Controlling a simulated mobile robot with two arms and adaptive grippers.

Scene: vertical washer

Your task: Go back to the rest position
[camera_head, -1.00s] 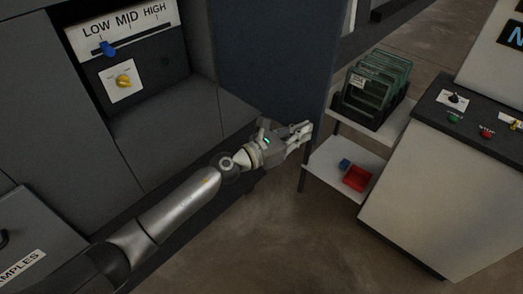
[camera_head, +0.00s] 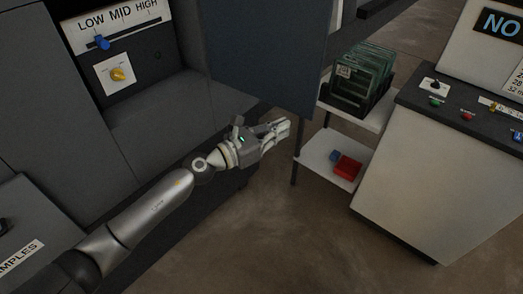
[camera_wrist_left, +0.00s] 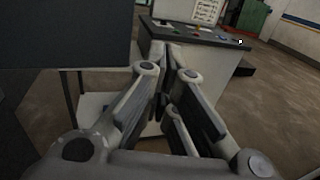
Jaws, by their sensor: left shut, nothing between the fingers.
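My left arm comes in from the lower left in the head view. My left gripper (camera_head: 282,127) is shut and empty, held in the air in front of the dark washer cabinet and left of the small shelf rack. In the left wrist view its fingers (camera_wrist_left: 178,48) meet at the tips with nothing between them, pointing toward the control console. My right gripper is in neither view.
The washer panel (camera_head: 116,30) has a blue slider and a yellow knob (camera_head: 117,74). A dark blue door panel (camera_head: 268,55) stands close behind my gripper. A white shelf rack (camera_head: 318,150) holds green boards (camera_head: 362,80) and a red box (camera_head: 347,167). A console (camera_head: 425,160) stands right.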

